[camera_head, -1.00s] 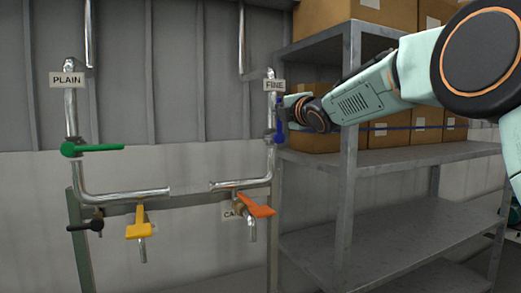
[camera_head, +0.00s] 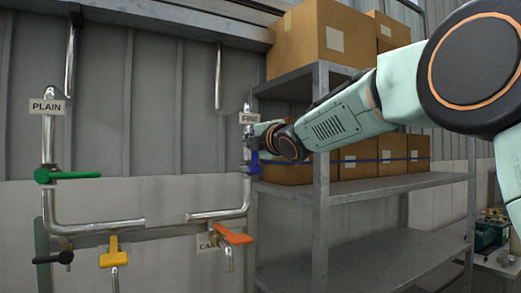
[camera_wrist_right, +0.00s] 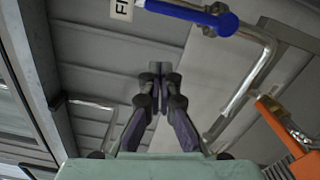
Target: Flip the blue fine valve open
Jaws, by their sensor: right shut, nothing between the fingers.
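The blue fine valve (camera_head: 254,163) is on the vertical pipe below the FINE sign (camera_head: 249,118). In the right wrist view its blue handle (camera_wrist_right: 190,12) lies roughly along the pipe at the top of the picture. My right gripper (camera_head: 262,130) is at the upper part of the valve in the head view and hides some of the handle. In the right wrist view its fingertips (camera_wrist_right: 157,75) are together with nothing between them, below the handle in the picture. My left gripper is not in view.
A green valve (camera_head: 65,175) is on the PLAIN pipe (camera_head: 47,135). Yellow (camera_head: 113,252), orange (camera_head: 233,236) and black (camera_head: 55,258) handles are lower down. A grey metal shelf (camera_head: 390,187) with cardboard boxes (camera_head: 325,35) stands close on the right, behind my right arm.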

